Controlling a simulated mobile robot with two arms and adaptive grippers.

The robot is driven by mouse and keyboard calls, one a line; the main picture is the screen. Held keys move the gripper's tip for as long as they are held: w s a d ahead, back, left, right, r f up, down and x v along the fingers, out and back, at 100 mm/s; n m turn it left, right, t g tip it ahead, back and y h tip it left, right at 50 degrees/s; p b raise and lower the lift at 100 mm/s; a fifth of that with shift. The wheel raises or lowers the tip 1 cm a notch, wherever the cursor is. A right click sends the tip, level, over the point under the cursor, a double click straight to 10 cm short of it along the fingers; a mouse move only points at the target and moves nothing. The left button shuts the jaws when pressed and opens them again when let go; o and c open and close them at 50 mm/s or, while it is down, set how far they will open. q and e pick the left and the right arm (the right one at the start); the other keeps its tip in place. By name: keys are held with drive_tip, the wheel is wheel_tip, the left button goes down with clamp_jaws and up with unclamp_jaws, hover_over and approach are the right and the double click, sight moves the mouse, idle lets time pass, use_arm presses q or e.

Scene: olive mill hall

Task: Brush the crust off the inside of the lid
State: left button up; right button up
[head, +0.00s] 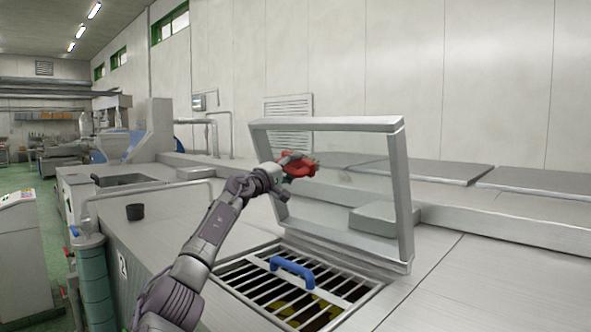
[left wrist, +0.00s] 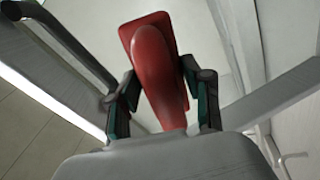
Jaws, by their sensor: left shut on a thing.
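The lid (head: 404,195) stands raised, a clear pane in a pale metal frame, above the opening with the grate. My left gripper (head: 287,167) is shut on the red brush (head: 300,168), which is at the left part of the pane. The left wrist view shows the brush (left wrist: 155,65) between the two fingers (left wrist: 163,95), its handle toward the palm. I cannot tell whether the bristles touch the pane. No crust shows clearly on the lid. My right gripper is not in view.
The metal top right of the lid is clear.

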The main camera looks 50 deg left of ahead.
sight(286, 172)
use_arm(q)
drive_tip(key=b+v, duration=0.4)
drive_tip(key=v, duration=0.1)
drive_tip(key=shift+s+a+f, duration=0.15)
drive_tip(key=shift+f, duration=0.15)
drive_tip(key=b+v, duration=0.3)
drive_tip(key=shift+f, duration=0.2)
idle(0.5)
